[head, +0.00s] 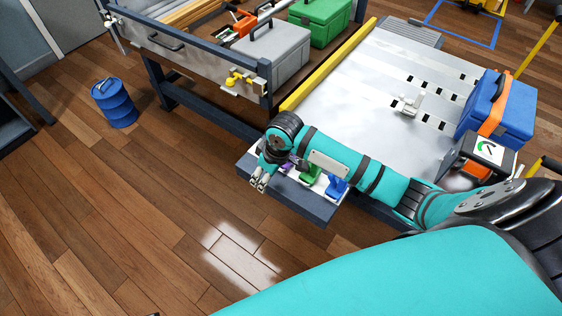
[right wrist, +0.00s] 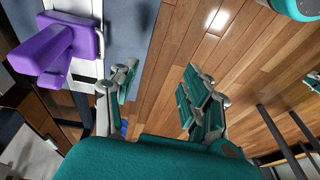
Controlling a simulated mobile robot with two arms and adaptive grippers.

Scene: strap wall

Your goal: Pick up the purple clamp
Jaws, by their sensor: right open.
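The purple clamp (right wrist: 62,42) shows at the upper left of the right wrist view, on a pale strip. In the head view only a small purple part (head: 289,163) shows, mostly hidden by my right arm. My right gripper (right wrist: 160,90) is open and empty. The clamp lies outside its fingers, beyond the left finger in the right wrist view. In the head view the right gripper (head: 259,181) is at the left end of the clamp shelf. My left gripper is not in view.
A green clamp (head: 310,174) and a blue clamp (head: 336,186) stand on the same dark shelf (head: 318,212), right of the purple one. A slotted pale table (head: 350,90) lies behind, with a blue case (head: 500,108). A blue barrel (head: 114,103) stands on open floor.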

